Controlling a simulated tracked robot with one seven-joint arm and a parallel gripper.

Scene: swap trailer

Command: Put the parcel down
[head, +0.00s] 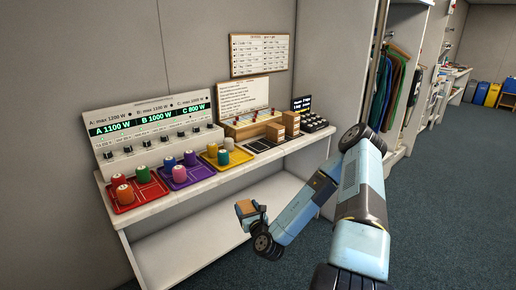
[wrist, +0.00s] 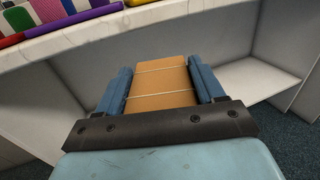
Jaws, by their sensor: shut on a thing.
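The parcel is a small brown box with pale string around it. In the wrist view the parcel (wrist: 160,84) sits between the two blue fingers of my gripper (wrist: 162,88), which is shut on it. In the head view the parcel (head: 245,208) is held in my gripper (head: 250,212), in front of the shelf unit and below its top surface. It is clear of the white counter (head: 160,209). The parcel's underside is hidden.
On the counter stand red (head: 137,192), purple (head: 190,176) and yellow (head: 226,157) trays with coloured cylinders. Brown boxes (head: 275,132) stand further right, by a dark marked mat (head: 260,145). The lower shelf (head: 200,245) looks empty. Clothes hang at the right.

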